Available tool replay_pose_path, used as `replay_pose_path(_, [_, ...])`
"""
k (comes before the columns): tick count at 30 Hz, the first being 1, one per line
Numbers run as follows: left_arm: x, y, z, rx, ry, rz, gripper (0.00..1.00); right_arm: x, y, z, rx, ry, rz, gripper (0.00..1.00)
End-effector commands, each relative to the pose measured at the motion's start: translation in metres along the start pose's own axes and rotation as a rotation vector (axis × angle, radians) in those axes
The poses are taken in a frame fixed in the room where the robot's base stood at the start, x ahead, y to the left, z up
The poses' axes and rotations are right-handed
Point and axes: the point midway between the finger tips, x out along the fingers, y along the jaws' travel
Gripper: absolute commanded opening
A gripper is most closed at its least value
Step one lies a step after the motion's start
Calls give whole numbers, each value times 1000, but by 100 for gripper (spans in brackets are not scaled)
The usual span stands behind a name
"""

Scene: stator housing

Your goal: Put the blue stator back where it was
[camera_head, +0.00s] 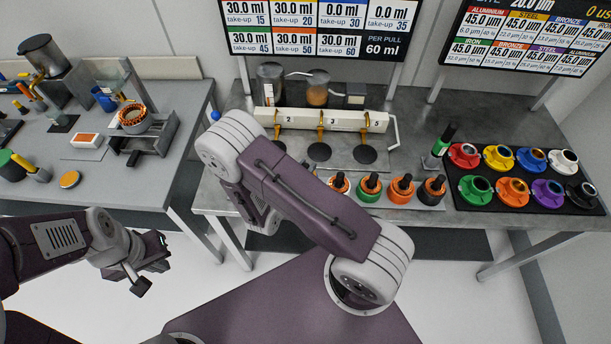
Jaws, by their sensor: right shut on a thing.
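No stator shows clearly in blue. A small blue cup-like part (104,98) stands on the left bench behind the fixture; I cannot tell whether it is the blue stator. My left gripper (150,267) is open and empty, low in front of the left bench. My right arm reaches up and folds back down in front of the right bench. Its gripper, and whatever is at its jaws, are hidden behind my arm link.
The right bench (420,205) bears a dispenser (340,120), several dark-capped bottles (401,188) and a black tray (460,200) of coloured flanged parts, one blue (530,162). A grey machine (45,58) stands at the left bench's back. A floor gap separates the benches.

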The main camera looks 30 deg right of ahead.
Motion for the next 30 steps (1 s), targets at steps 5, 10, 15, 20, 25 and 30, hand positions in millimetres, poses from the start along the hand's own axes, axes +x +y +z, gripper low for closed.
replay_pose_path(5, [-2, 0, 0, 0, 0, 0, 0, 10, -1, -28, -3, -1, -1, 0])
replay_pose_path(10, [-2, 0, 0, 0, 0, 0, 0, 14, 0, -36, 0, -2, 0, 0])
replay_pose_path(15, [-2, 0, 0, 0, 0, 0, 0, 14, 0, -37, 0, -2, 0, 0])
replay_pose_path(20, [2, 0, 0, 0, 0, 0, 0, 15, -1, -41, -1, 0, 0, 27])
replay_pose_path(25, [1, 0, 0, 0, 0, 0, 0, 15, -1, -40, -1, 1, 0, 44])
replay_pose_path(30, [1, 0, 0, 0, 0, 0, 0, 15, -1, -40, -1, 1, 0, 44])
